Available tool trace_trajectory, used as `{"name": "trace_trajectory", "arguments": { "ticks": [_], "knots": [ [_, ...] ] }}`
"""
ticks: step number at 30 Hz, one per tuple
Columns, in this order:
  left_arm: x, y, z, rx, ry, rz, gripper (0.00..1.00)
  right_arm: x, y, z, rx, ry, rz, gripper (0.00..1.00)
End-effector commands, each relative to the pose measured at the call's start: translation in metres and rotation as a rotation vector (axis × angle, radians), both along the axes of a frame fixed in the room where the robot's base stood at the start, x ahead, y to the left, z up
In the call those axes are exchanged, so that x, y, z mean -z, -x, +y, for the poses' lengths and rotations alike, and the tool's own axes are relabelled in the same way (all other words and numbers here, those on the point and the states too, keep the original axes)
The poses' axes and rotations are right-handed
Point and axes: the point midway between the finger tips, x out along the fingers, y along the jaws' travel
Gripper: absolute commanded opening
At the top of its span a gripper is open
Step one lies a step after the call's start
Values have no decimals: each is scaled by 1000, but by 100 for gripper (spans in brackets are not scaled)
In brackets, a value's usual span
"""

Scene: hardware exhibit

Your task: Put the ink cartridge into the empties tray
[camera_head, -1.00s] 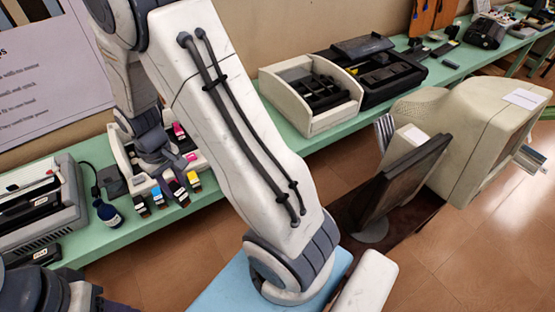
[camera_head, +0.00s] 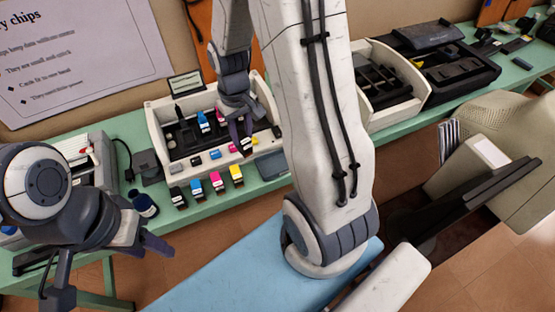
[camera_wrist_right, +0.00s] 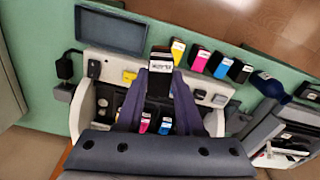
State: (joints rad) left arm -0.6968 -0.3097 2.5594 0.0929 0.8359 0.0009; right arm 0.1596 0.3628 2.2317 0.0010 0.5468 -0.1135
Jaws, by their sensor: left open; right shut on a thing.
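My right gripper (camera_head: 240,130) is shut on a black ink cartridge (camera_wrist_right: 158,65), which sits between its two purple fingers in the right wrist view. In the head view the cartridge (camera_head: 246,147) is small and partly hidden by the fingers. It is held over the front right part of a cream printer (camera_head: 152,130). A shallow blue-grey tray (camera_head: 272,165), probably the empties tray, lies on the green bench just right of the gripper; it also shows in the wrist view (camera_wrist_right: 110,30). It looks empty. My left gripper (camera_head: 150,243) is open and empty, low at the left.
A row of black, cyan, magenta and yellow cartridges (camera_head: 217,182) stands along the bench's front edge. More cartridges (camera_head: 203,122) sit inside the printer. A dark blue bottle (camera_head: 143,204) stands at the left. My right forearm hides part of the bench right of the tray.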

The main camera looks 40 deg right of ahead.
Motion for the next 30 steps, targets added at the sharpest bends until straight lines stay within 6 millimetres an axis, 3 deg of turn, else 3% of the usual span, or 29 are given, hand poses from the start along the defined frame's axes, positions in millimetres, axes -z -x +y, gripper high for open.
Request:
{"name": "trace_trajectory", "arguments": {
  "ticks": [1,3,6,10,15,20,30],
  "knots": [
    [17,0,0,0,-1,1,50,11,14,-25,38,1,-2,0],
    [30,0,0,1,-1,1,50,16,35,-55,73,1,-3,0],
    [45,0,0,1,-1,1,50,22,68,-89,116,2,-3,0],
    [60,0,0,1,-1,1,50,28,107,-116,161,2,-2,0],
    [68,0,0,2,-1,1,50,32,137,-130,189,1,0,0],
    [67,0,0,2,0,0,50,40,128,-130,186,-1,3,0],
    [59,0,0,1,0,0,50,84,53,-121,184,-1,4,0]
  ]
}}
